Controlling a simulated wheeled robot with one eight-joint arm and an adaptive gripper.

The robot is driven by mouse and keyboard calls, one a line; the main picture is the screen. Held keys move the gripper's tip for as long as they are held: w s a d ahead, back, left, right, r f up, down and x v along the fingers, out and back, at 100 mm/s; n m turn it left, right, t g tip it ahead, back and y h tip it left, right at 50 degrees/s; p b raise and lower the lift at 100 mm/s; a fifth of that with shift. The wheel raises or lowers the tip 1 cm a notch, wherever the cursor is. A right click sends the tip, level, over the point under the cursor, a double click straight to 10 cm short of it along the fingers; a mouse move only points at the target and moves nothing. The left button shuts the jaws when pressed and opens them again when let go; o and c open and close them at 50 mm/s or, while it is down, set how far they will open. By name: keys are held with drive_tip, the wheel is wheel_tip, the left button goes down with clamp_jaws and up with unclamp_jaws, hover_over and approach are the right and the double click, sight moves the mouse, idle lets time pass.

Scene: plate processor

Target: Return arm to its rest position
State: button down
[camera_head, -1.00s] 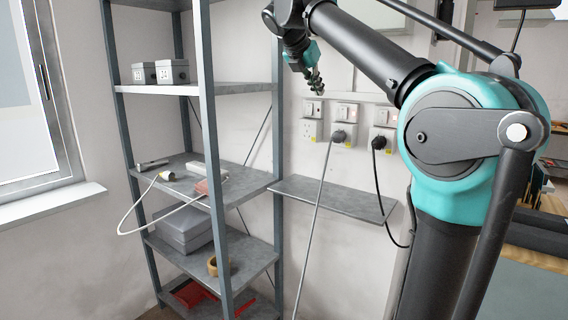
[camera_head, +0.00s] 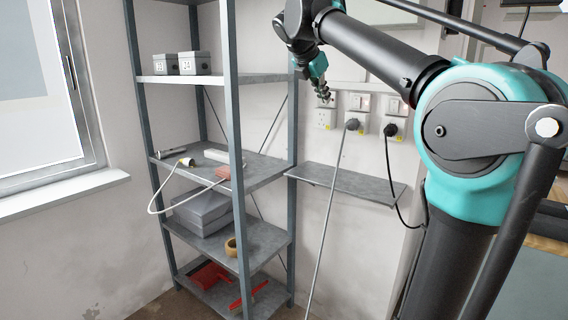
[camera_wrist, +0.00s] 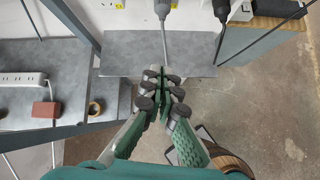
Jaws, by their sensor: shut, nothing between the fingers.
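My gripper (camera_head: 325,95) hangs from my dark and teal arm in the head view, in front of the wall sockets. In the wrist view my gripper (camera_wrist: 161,80) has its fingers together with nothing between them. Its tips overlap the grey wall shelf (camera_wrist: 190,52) in that picture and do not visibly hold anything. The arm reaches from the right side of the head view toward the upper middle.
A metal shelf rack (camera_head: 236,170) stands on the left, holding grey socket boxes (camera_head: 182,63), a power strip (camera_wrist: 22,80) and a tape roll (camera_head: 231,246). A wall shelf (camera_head: 345,184) sits below sockets with plugged cables (camera_head: 352,125). Bare floor (camera_wrist: 275,110) shows right.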

drive_tip(key=s+d+f+m+g+y, duration=0.15)
drive_tip(key=f+m, duration=0.25)
drive_tip(key=f, duration=0.5)
drive_tip(key=s+d+f+m, duration=0.25)
drive_tip(key=f+m, duration=0.25)
drive_tip(key=f, duration=0.4)
drive_tip(key=s+d+f+m+g+y, duration=0.1)
drive_tip(key=s+d+f+m, duration=0.2)
drive_tip(key=f, duration=0.6)
drive_tip(key=s+f+m+y, duration=0.1)
drive_tip(key=s+f+m, duration=0.6)
drive_tip(key=s+f, duration=0.3)
drive_tip(key=s+f+m+y, duration=0.1)
drive_tip(key=s+f+m, duration=0.6)
drive_tip(key=f, duration=0.8)
drive_tip(key=s, duration=0.3)
drive_tip(key=shift+s+y, duration=0.35)
drive_tip(key=shift+a, duration=0.1)
